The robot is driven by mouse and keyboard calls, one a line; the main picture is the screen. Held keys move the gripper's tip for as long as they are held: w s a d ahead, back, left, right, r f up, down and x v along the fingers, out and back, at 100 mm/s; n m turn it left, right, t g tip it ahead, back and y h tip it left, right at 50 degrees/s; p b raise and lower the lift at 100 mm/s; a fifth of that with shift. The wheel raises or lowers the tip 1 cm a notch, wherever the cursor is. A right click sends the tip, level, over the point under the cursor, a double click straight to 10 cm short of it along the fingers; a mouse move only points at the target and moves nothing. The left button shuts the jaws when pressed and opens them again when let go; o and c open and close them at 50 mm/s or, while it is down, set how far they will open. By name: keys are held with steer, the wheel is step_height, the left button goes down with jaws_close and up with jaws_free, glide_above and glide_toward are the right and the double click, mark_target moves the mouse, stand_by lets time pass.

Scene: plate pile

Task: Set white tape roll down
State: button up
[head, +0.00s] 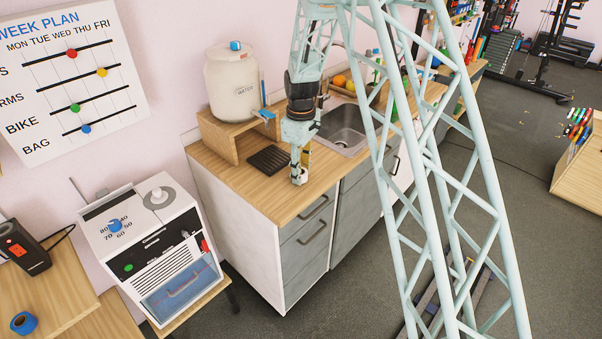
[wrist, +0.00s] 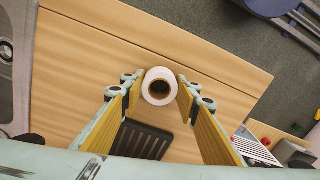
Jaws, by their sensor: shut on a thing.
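The white tape roll (wrist: 148,94) sits between the yellow-padded fingers of my gripper (wrist: 160,92) in the wrist view, its round end and dark core hole facing the camera. My gripper (head: 299,174) is shut on the roll. In the head view, the gripper points down over the wooden counter (head: 256,196), near its front edge and right of a black ribbed mat (head: 269,159). The roll shows small and white at the fingertips there, close to the counter top. I cannot tell whether its underside touches the wood.
A white water container (head: 233,85) stands on a wooden riser (head: 224,137) behind the mat. A sink (head: 343,128) lies to the right of my gripper. A white appliance (head: 155,245) stands left, below the counter.

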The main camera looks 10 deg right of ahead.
steer(key=shift+f, duration=0.15)
steer(key=o, duration=0.9)
steer(key=shift+c, duration=0.2)
step_height(320, 180, up, 12)
steer(key=shift+p, duration=0.35)
steer(key=shift+r, duration=0.2)
stand_by(0.6)
